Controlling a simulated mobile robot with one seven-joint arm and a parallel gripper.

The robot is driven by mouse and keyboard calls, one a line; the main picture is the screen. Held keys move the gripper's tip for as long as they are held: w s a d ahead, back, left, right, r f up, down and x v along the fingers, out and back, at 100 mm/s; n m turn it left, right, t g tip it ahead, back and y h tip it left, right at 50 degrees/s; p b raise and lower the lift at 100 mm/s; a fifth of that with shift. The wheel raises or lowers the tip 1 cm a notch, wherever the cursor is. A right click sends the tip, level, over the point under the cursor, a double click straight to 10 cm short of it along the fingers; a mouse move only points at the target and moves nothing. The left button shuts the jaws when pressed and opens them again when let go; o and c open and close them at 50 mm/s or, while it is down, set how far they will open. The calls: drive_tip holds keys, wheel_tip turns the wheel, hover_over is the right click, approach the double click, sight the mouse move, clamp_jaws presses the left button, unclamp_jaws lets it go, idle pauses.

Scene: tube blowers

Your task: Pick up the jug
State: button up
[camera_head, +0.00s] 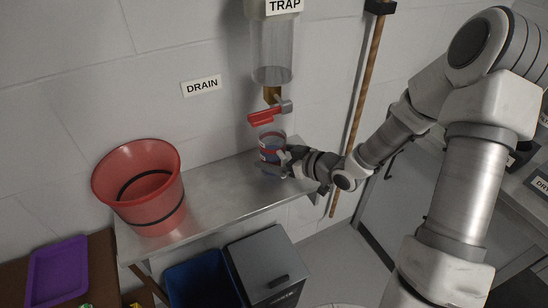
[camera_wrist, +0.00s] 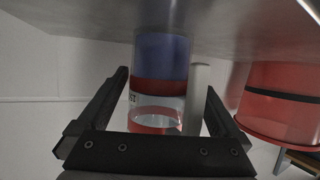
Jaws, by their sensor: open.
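The jug (camera_head: 268,146) is a clear cylinder with red and blue bands. It stands on the metal shelf, below the red-handled valve. My gripper (camera_head: 281,160) is at its right side in the head view and hides part of it. In the wrist view, which is turned over, the jug (camera_wrist: 160,70) lies between the two black fingers of my gripper (camera_wrist: 167,88). The fingers are open, with gaps visible on both sides of the jug.
The metal shelf (camera_head: 215,198) also holds a red bucket (camera_head: 150,205) at left. Above the jug are a red valve handle (camera_head: 262,117) and a clear tube (camera_head: 272,50) labelled TRAP. A wooden pole (camera_head: 362,95) leans at right. Bins (camera_head: 270,262) stand below the shelf.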

sight(282, 145)
drive_tip(key=c, duration=1.5)
drive_tip(key=shift+r, duration=0.15)
drive_tip(key=shift+r, duration=0.6)
wheel_tip(282, 145, up, 3)
drive_tip(key=shift+f+p, duration=0.1)
drive_tip(key=shift+p, duration=0.55)
drive_tip(key=s+d+r+p, duration=0.3)
drive_tip(key=d+r, duration=0.4)
drive_tip(key=d, duration=0.4)
drive_tip(key=shift+w+a+r+m+t+h, duration=0.2)
drive_tip(key=shift+w+r+m+t+h, duration=0.25)
drive_tip(key=shift+m+h, duration=0.45)
drive_tip(key=shift+w+a+r+m+t+h, duration=0.2)
drive_tip(key=shift+r+m+t+h, duration=0.45)
drive_tip(key=shift+m+h, duration=0.25)
drive_tip(key=shift+w+a+r+m+t+h, duration=0.15)
drive_tip(key=shift+w+r+m+t+h, duration=0.35)
drive_tip(key=shift+m+h, duration=0.4)
